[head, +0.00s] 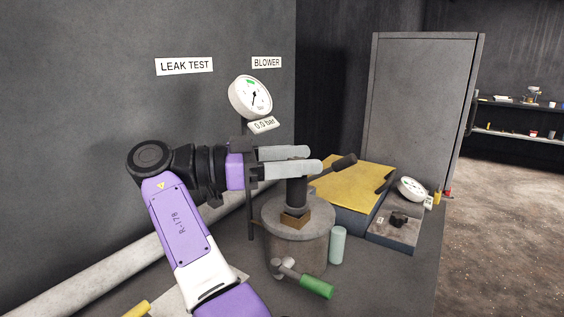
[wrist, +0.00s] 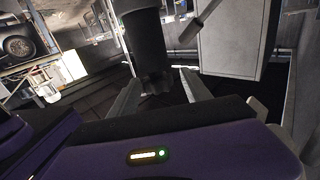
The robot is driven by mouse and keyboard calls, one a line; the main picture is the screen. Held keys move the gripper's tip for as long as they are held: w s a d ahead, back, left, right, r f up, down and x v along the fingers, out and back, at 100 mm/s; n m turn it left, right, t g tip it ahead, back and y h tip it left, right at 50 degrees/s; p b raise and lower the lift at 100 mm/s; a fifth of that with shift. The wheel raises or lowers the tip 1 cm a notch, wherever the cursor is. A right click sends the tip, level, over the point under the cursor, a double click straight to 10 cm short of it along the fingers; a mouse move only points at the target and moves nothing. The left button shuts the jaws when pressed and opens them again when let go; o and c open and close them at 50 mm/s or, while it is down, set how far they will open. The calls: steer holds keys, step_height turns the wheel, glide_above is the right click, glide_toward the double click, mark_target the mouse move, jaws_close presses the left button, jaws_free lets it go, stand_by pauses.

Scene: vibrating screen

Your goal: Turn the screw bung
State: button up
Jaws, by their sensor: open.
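My gripper (head: 313,160) is open. Its two pale grey fingers point right, at the height of the upper part of a dark upright post (head: 297,194). The post stands over a square brass-coloured piece (head: 294,219) on top of a grey drum (head: 302,249); this piece looks like the screw bung. A black bar (head: 338,166) sticks out right from near the post's top, behind the fingers. In the wrist view, the dark post (wrist: 149,45) shows between the open fingers (wrist: 160,88). I cannot tell whether either finger touches it.
A yellow-topped block (head: 349,189) and a tray with a gauge (head: 411,189) are at right. A wall gauge (head: 251,97) reads 0.0 bar on its label.

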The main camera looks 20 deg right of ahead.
steer(key=shift+w+a+b, duration=0.2)
steer(key=shift+w+a, duration=0.05)
steer(key=shift+a, duration=1.05)
steer(key=shift+w+a+b, duration=0.2)
steer(key=shift+w+a, duration=0.05)
steer(key=shift+a, duration=1.05)
